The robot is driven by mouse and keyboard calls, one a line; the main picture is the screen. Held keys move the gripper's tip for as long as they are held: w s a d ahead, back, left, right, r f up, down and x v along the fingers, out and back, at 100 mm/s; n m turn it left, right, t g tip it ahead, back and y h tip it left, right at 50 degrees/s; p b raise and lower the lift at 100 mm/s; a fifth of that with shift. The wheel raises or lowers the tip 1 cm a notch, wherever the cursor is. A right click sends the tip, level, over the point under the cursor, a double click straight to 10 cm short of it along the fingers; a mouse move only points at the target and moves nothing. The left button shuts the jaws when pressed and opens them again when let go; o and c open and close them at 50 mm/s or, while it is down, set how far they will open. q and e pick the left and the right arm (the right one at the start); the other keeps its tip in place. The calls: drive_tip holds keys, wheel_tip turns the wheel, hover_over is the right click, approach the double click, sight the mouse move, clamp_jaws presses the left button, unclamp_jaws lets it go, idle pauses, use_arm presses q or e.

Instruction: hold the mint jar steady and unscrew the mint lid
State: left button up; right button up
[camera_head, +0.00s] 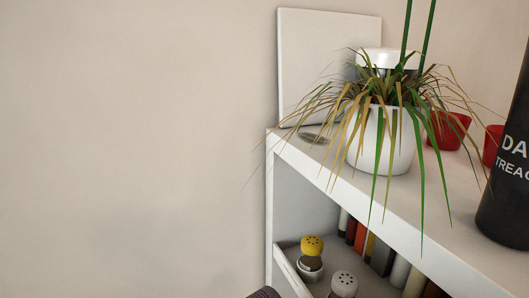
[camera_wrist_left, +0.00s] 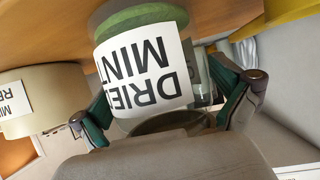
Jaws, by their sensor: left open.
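The mint jar (camera_wrist_left: 145,65) fills the upper middle of the left wrist view. Its white label, upside down in the picture, reads in part "DRIED MINT", and a green band shows near the jar's table end. My left gripper (camera_wrist_left: 165,108) is open, with one dark-green-padded finger on each side of the jar. I cannot tell whether either finger touches it. A dark brownish round edge (camera_wrist_left: 170,123) shows at the jar's near end, partly hidden by my gripper body; I cannot tell whether this is the mint lid. Neither jar nor gripper is recognisable in the head view. My right gripper is not in view.
A cream container (camera_wrist_left: 38,102) with a partly readable label stands left of the jar, on the wooden surface (camera_wrist_left: 60,25). The head view shows a white shelf (camera_head: 400,225) with a potted plant (camera_head: 385,145), red cups (camera_head: 448,130), a dark bottle (camera_head: 508,190) and shakers (camera_head: 311,255).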

use_arm(q)
drive_tip(key=v, duration=1.2)
